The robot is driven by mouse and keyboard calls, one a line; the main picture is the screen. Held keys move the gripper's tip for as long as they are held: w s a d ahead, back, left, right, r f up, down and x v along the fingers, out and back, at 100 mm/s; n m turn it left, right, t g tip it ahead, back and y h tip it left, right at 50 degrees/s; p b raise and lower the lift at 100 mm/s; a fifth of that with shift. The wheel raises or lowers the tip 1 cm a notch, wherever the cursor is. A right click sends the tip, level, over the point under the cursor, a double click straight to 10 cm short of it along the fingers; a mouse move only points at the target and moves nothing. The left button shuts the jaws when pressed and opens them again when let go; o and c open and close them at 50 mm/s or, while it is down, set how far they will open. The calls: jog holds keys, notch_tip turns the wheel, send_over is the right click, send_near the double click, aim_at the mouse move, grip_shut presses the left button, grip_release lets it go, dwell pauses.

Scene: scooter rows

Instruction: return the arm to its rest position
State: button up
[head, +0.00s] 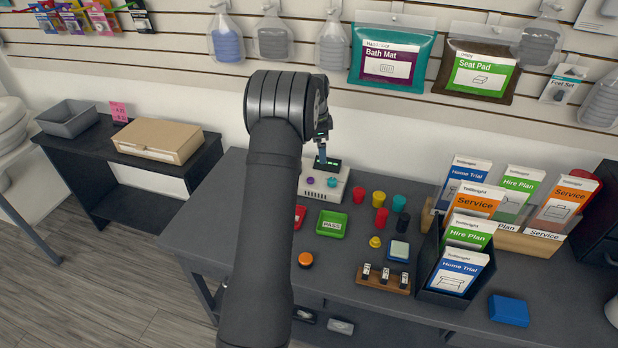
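My arm reaches from the bottom of the head view up across the table (225,215). My gripper (322,146) is at the far side of the table, over the back of a small white device (313,190). The device has coloured knobs and a dark-and-green part at its back. A slim blue piece shows at or just below my fingertips, standing over that part. I cannot tell whether it is held or whether it touches the device. My wrist hides part of the gripper, and its fingers are too small to read.
A wooden block (383,281) with switches sits in front. Leaflet holders (455,295) stand at right. Packages hang on the slatted wall behind. The table's left part is bare.

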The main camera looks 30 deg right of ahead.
notch_tip(320, 180, up, 4)
jog(key=w+a+m+y, duration=0.1)
jog(key=w+a+m, duration=0.1)
jog(key=m, duration=0.3)
notch_tip(320, 180, down, 10)
jog(key=shift+r+g, duration=0.15)
jog(key=shift+g, duration=0.25)
jog(key=shift+r, duration=0.1)
notch_tip(320, 180, up, 10)
dwell(0.6)
jog(key=shift+c, duration=0.4)
